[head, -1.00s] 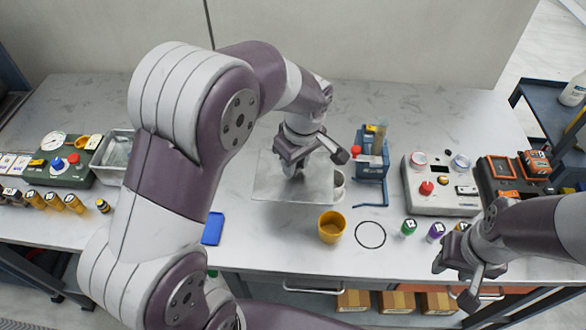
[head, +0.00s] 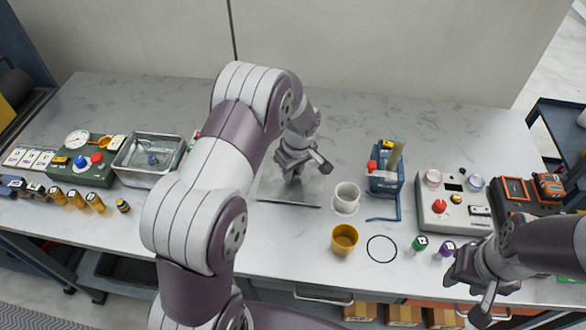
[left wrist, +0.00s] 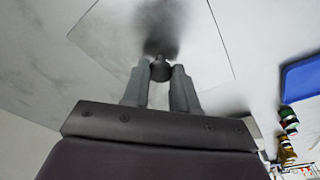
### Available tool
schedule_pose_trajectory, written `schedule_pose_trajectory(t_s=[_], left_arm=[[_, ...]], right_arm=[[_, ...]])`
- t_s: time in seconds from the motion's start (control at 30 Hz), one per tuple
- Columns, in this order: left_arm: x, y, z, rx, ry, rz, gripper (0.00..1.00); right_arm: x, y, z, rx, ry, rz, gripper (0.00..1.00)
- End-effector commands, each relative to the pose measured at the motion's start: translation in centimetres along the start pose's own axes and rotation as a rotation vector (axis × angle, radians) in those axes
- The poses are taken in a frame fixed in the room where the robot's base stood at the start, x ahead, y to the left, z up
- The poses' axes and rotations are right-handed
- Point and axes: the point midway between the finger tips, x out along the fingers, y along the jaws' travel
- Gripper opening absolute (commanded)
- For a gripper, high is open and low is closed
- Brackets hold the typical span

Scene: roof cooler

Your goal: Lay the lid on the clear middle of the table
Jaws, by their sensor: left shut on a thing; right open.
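The lid (head: 300,196) is a thin, flat grey metal sheet with a dark round knob (left wrist: 160,70). My left gripper (head: 297,176) is over it, shut on the knob, in the middle of the table (head: 250,103). In the left wrist view both fingers grip the knob, and the lid (left wrist: 205,45) spreads out beyond them. I cannot tell whether the lid touches the table. My left arm hides part of the lid in the head view. My right gripper (head: 468,291) is open and empty at the front right.
An open metal basin (head: 172,142) stands to the left. A white cup (head: 346,195) stands close right of the lid, with a yellow cup (head: 344,238) in front. A blue stand (head: 386,182) and a grey control box (head: 428,217) are further right. The table's back strip is clear.

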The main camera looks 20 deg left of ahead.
Motion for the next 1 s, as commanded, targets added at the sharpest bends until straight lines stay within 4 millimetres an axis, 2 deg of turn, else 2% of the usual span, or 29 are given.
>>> schedule_pose_trajectory(t_s=[0.07,0.1,0.13,0.17,0.4,0.53,0.8,1.0], left_arm=[[0.4,0.0,0.1,0.000,0.000,0.000,0.00],[0.2,0.0,0.1,0.000,0.000,0.000,0.41],[0.2,0.0,0.1,0.000,0.000,0.000,0.50],[0.2,0.0,0.1,0.000,0.000,0.000,0.53],[0.2,0.0,0.0,0.000,0.000,0.000,0.53],[-0.9,0.1,-0.1,0.000,0.002,0.003,0.53],[-7.9,0.1,-0.1,0.001,0.003,0.004,0.53],[-11.4,0.0,0.0,0.000,0.001,0.001,0.53]], right_arm=[[0.4,0.0,0.1,0.000,0.000,0.000,0.43],[0.2,0.0,0.0,0.000,0.000,0.000,0.43],[0.2,0.0,0.0,0.000,0.000,0.000,0.43],[0.2,0.0,0.0,0.000,0.000,0.000,0.43],[0.1,0.0,0.0,0.000,0.000,0.000,0.43],[0.0,0.0,0.0,0.000,0.000,0.000,0.43],[0.7,0.0,0.1,0.000,0.000,0.000,0.43],[0.9,0.0,0.1,0.000,0.000,0.000,0.43]])
